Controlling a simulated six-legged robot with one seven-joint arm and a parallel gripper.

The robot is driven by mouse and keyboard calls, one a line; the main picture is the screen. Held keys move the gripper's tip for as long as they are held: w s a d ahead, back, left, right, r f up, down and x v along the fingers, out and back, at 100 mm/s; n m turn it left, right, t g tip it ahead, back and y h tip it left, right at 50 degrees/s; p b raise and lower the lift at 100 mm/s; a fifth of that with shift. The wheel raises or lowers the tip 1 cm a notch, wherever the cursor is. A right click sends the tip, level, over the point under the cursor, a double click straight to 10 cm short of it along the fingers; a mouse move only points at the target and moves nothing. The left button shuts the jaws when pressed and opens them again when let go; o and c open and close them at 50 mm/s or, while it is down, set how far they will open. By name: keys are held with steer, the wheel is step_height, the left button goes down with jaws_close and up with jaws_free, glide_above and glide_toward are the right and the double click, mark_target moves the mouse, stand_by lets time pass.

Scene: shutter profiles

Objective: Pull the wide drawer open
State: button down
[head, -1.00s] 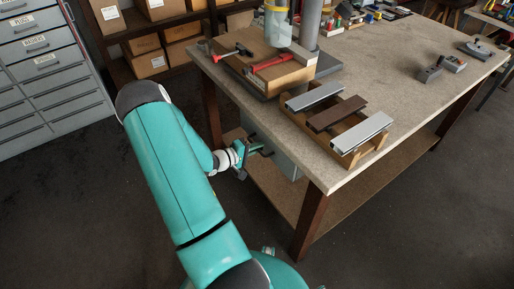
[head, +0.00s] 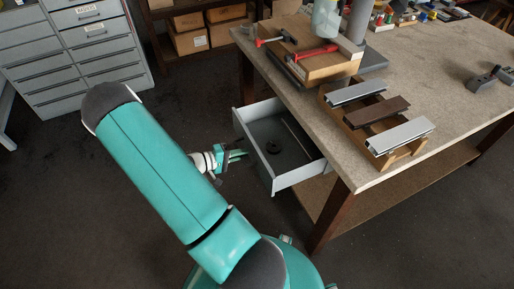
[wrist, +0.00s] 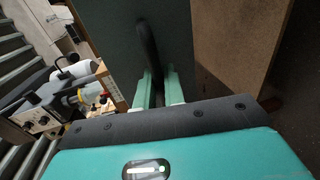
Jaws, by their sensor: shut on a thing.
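The wide drawer (head: 299,175) is a grey tray under the workbench top. In the head view it stands well out from the bench, and its inside shows. A small dark round thing and a thin rod lie in it. My gripper (head: 240,155) is at the outer face of the drawer front. In the wrist view my gripper (wrist: 160,88) is shut on the dark bar handle (wrist: 148,45), which runs up between the two green fingers. The grey-green drawer front fills the area behind the handle. In the head view the handle is hidden.
The workbench (head: 420,165) carries a rack of shutter profiles (head: 375,112), a wooden block with red-handled tools (head: 310,62) and other small items. A grey drawer cabinet (head: 90,50) and shelves with boxes (head: 193,30) stand behind.

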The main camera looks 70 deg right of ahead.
steer(key=shift+f+v, duration=0.2)
steer(key=shift+v, duration=0.65)
steer(key=shift+f+v, duration=0.15)
steer(key=shift+v, duration=0.7)
steer(key=c, duration=1.6)
jaws_free()
steer(key=v, duration=1.4)
steer(key=shift+d, duration=0.1)
steer(key=shift+w, duration=0.1)
